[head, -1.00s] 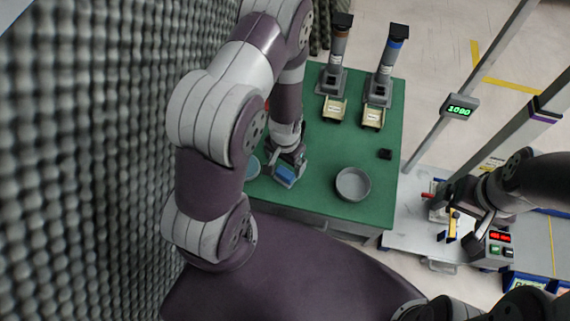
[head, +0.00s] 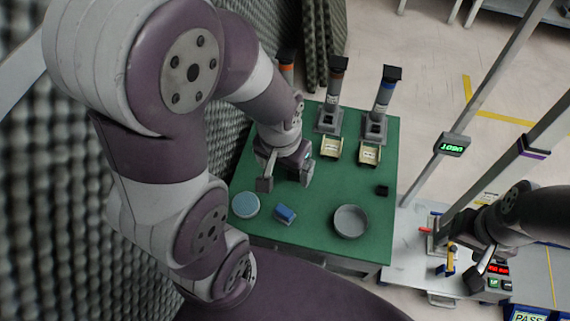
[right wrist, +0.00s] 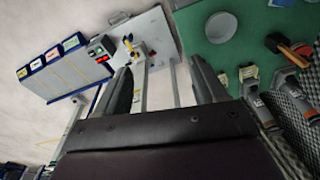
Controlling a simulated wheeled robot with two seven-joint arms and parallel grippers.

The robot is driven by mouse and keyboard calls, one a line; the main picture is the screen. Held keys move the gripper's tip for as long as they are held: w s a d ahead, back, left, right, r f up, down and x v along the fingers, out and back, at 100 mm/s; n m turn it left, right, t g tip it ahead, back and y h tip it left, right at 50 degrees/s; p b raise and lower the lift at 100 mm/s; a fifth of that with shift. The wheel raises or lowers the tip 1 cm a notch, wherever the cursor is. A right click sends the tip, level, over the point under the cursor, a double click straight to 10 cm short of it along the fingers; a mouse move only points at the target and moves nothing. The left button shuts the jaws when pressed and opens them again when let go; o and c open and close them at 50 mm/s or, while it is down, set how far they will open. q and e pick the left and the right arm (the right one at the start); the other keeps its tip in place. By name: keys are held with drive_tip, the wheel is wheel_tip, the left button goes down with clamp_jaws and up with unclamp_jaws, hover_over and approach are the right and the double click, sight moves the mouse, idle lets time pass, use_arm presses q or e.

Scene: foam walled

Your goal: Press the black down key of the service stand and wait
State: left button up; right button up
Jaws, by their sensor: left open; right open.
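The service stand's control box (head: 496,276) is at the right of the head view, with a red display (head: 498,269), a green key (head: 493,284) and a black key (head: 507,286) beside it. The box also shows in the right wrist view (right wrist: 101,46), beyond my fingers. My right gripper (head: 483,268) is open and close to the left side of the box; whether it touches cannot be told. Its two fingers (right wrist: 165,85) show apart and empty in the wrist view. My left gripper (head: 285,178) is open and empty above the green table, behind a blue block.
The green table (head: 320,215) bears the blue block (head: 285,214), a pale blue disc (head: 245,205), a grey bowl (head: 351,221), a small black block (head: 382,191) and dispensers with cream trays (head: 369,154). A post with a green display (head: 452,145) stands right. Foam wall at left.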

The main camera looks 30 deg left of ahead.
clamp_jaws()
idle(1.4)
